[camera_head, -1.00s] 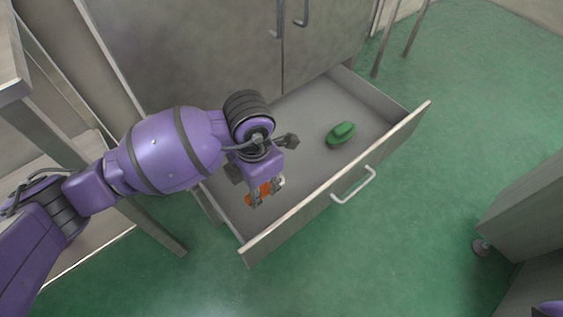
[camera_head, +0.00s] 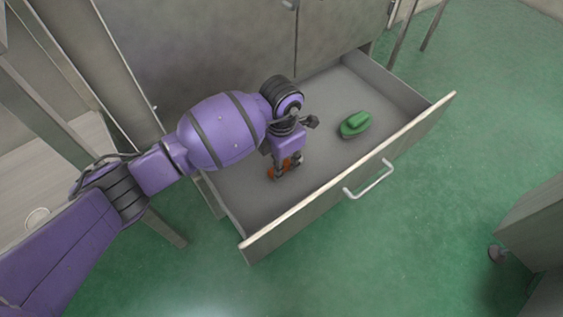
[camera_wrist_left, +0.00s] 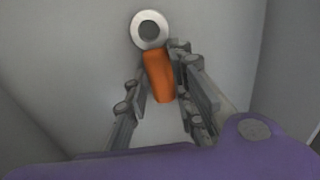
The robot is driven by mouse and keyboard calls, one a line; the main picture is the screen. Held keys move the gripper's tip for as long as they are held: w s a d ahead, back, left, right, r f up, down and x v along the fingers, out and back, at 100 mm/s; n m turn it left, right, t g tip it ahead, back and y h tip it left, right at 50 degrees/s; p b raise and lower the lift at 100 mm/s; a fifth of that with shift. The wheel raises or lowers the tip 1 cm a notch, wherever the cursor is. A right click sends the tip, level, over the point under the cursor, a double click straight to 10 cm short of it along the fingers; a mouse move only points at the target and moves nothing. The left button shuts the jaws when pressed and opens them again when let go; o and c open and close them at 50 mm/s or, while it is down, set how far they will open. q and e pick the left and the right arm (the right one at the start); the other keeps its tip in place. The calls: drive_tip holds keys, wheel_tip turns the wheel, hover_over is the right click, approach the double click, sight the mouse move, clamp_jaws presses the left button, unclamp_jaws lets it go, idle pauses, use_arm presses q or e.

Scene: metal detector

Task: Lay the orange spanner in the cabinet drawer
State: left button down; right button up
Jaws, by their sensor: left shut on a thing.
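The cabinet drawer (camera_head: 245,205) is pulled out, with its grey floor showing. My left gripper (camera_head: 283,170) is inside the drawer's outline, toward its left part, pointing down. It is shut on the orange spanner (camera_head: 272,174), which is partly hidden by the fingers in the head view. In the left wrist view, the spanner (camera_wrist_left: 158,76) shows an orange handle and a pale ring end between the fingers (camera_wrist_left: 162,90). The drawer floor is behind it; I cannot tell whether the spanner touches it. My right gripper is not in view.
A green object (camera_head: 355,124) lies in the right part of the drawer. The drawer front (camera_head: 300,214) has a pale handle (camera_head: 370,180). Cabinet doors (camera_head: 230,45) rise behind. A table leg (camera_head: 165,228) stands at left, and a grey unit (camera_head: 535,220) at right.

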use_arm(q)
drive_tip(key=shift+w+r, duration=0.1)
drive_tip(key=shift+f, duration=0.2)
drive_tip(key=c, duration=1.5)
unclamp_jaws()
drive_tip(key=shift+r, duration=0.1)
wheel_tip(320, 180, up, 12)
drive_tip(key=p, duration=0.3)
drive_tip(key=shift+r+p, duration=0.1)
drive_tip(key=shift+p, duration=0.25)
